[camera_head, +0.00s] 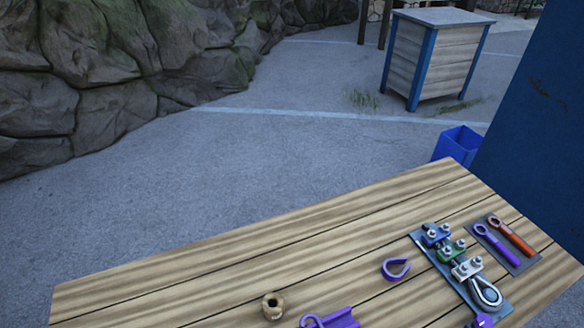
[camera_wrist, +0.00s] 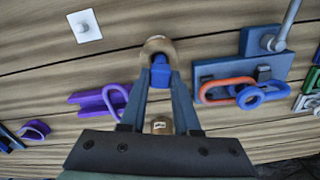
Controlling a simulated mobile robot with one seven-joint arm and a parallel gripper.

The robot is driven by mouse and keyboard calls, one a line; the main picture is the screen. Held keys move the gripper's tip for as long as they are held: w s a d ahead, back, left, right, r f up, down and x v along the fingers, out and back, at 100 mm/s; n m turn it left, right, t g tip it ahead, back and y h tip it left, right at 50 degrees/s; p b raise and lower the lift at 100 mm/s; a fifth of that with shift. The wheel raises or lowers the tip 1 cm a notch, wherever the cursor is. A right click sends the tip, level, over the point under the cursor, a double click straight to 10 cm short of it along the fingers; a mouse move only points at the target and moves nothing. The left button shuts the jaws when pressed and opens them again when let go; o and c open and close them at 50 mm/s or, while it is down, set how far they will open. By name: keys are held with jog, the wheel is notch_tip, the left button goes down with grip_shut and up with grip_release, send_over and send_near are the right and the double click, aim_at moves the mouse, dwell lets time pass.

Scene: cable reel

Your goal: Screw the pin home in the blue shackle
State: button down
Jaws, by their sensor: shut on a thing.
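In the wrist view my gripper (camera_wrist: 160,88) is shut, its fingers converging on a small blue piece (camera_wrist: 160,74). A tan arched ring (camera_wrist: 157,46) sits just beyond the fingertips. Whether it touches the blue piece, I cannot tell. A blue loop (camera_wrist: 263,95) lies beside an orange loop (camera_wrist: 228,88) in front of a blue block (camera_wrist: 256,66) with a grey rod, right of my gripper. I cannot tell which of these is the blue shackle; its pin is not clear to see. The head view does not show my gripper.
A tan labelled piece (camera_head: 272,307) and a purple channel piece (camera_head: 335,319) lie near the table's front. Right are a purple teardrop (camera_head: 396,269), a tray (camera_head: 418,240) with clamps, and a tray (camera_head: 524,262) with purple and orange tools. The left tabletop (camera_head: 160,292) is clear.

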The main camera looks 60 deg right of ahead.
jog(key=shift+r+p, duration=1.6)
jog(key=shift+r, duration=0.15)
jog(key=shift+w, duration=0.1)
